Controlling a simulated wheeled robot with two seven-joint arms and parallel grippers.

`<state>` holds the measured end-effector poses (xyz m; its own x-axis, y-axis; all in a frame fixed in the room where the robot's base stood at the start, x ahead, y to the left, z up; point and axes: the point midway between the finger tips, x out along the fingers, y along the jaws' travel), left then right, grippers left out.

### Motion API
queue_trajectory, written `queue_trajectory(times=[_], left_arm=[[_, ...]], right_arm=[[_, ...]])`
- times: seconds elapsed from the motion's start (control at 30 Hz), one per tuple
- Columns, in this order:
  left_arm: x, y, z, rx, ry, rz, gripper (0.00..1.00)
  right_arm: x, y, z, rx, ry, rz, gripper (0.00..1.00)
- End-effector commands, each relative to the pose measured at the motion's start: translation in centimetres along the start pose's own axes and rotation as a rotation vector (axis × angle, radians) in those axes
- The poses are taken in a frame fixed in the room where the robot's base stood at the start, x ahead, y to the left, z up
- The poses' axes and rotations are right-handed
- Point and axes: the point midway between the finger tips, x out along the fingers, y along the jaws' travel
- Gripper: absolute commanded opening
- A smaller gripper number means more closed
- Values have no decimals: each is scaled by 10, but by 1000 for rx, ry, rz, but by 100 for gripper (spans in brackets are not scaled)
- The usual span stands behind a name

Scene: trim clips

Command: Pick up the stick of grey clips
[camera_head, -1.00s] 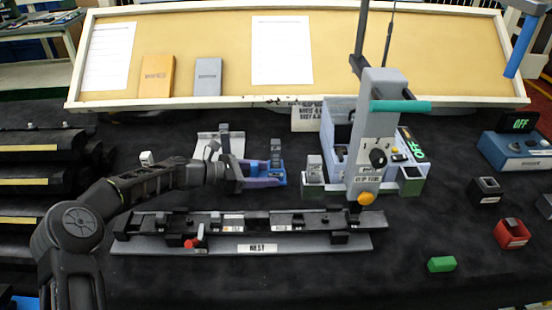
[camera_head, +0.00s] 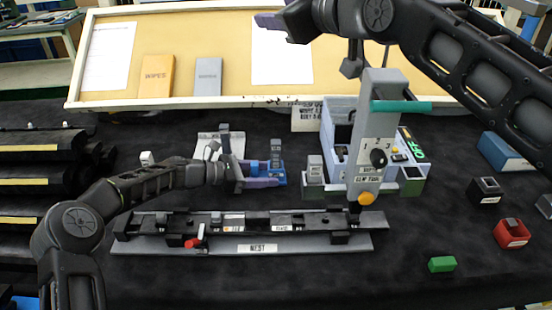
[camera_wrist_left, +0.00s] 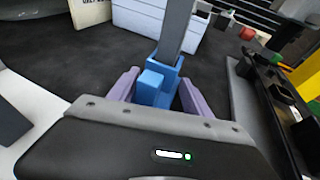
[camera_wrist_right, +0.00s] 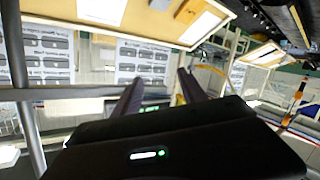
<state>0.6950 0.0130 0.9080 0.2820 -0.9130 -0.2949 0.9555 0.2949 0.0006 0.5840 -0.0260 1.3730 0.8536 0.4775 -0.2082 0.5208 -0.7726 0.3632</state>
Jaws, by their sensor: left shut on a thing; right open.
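An upright grey stick (camera_head: 276,148), which looks like the stick of grey clips, stands in a blue holder (camera_head: 278,178) left of the centre machine. The stick (camera_wrist_left: 176,28) rises from the blue holder (camera_wrist_left: 152,84) in the left wrist view. My left gripper (camera_head: 264,182) has its purple fingers shut around the blue holder, low at the stick's base; the exact contact is partly hidden. My right gripper (camera_head: 270,20) is high in front of the board, open and empty. The right wrist view shows its fingers (camera_wrist_right: 158,90) apart.
A long black rail labelled NEST (camera_head: 257,248) lies in front of my left gripper. A grey machine with a teal handle (camera_head: 400,106) stands to the right. A green block (camera_head: 441,264) and a red box (camera_head: 511,233) are at the right, with bare table between.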

Motion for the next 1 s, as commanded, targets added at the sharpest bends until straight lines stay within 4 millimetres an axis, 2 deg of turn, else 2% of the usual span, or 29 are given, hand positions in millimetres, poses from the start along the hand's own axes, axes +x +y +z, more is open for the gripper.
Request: queue_trajectory(times=[0.03,0.2,0.33,0.5,0.6,0.7,1.0], left_arm=[[0,0,-5,-4,6,1,35],[1,0,-5,-3,6,1,35],[0,0,-5,-3,6,1,35],[0,0,-5,-4,7,2,35],[0,0,-5,-4,7,2,35],[0,0,-5,-4,7,2,35],[0,0,-5,-4,7,2,35]], right_arm=[[23,-1,18,53,-96,-5,49],[77,-11,84,264,-411,12,49],[104,-24,137,424,-642,62,49],[119,-43,194,582,-876,147,49],[122,-52,215,639,-960,187,49],[122,-56,225,669,-1005,210,49],[121,-58,229,681,-1023,220,49]])
